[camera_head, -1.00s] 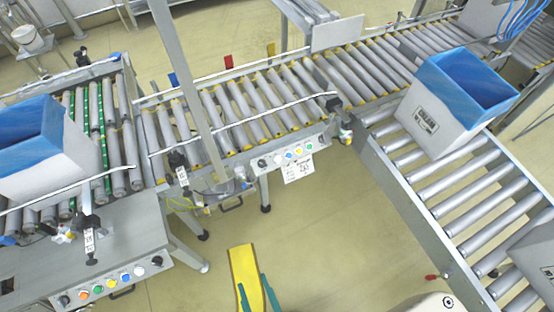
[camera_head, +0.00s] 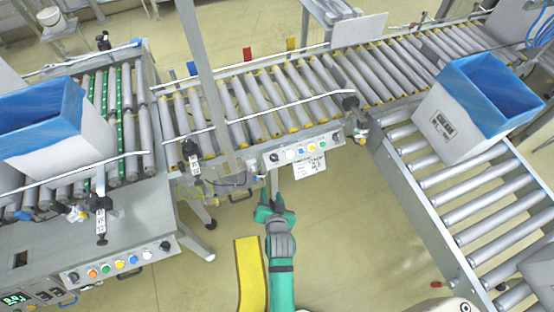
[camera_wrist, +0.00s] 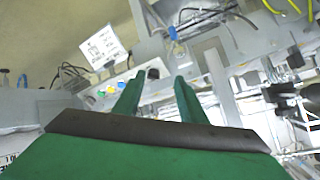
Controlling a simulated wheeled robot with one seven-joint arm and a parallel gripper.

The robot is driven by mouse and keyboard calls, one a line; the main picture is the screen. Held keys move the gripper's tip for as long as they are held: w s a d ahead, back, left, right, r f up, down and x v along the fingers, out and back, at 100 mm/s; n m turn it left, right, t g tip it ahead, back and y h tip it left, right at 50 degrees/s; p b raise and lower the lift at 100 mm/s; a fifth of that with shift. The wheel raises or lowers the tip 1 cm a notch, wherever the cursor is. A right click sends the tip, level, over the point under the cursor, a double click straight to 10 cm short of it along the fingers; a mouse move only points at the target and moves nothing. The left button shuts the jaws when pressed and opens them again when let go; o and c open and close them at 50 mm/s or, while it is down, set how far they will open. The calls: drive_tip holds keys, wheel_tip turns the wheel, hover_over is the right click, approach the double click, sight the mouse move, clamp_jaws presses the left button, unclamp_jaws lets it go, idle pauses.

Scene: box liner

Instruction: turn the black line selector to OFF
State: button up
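A black selector knob (camera_head: 273,157) sits at the left end of the middle control panel (camera_head: 282,158), beside white, blue, yellow and green buttons. The panel's right end has another black knob (camera_head: 336,138). My gripper (camera_head: 275,203) is below the panel in the head view, apart from it. In the wrist view my gripper (camera_wrist: 160,82) is open, with its two green fingers apart and nothing between them. The black knob (camera_wrist: 153,73) shows beyond the fingertips, between them. Its pointer direction and markings are too small to read.
A white label (camera_head: 310,167) hangs below the panel; it also shows in the wrist view (camera_wrist: 103,47). Another panel (camera_head: 120,262) with black knobs is at lower left. Roller conveyors carry blue-lined boxes (camera_head: 478,110). A yellow floor strip (camera_head: 250,275) lies below; the floor nearby is clear.

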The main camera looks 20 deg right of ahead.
drive_tip(key=m+g, duration=0.1)
drive_tip(key=m, duration=0.1)
approach(276, 158)
drive_tip(key=x, duration=0.8)
drive_tip(key=shift+w+f, duration=0.1)
drive_tip(key=shift+c, duration=0.4)
drive_tip(key=c, duration=0.7)
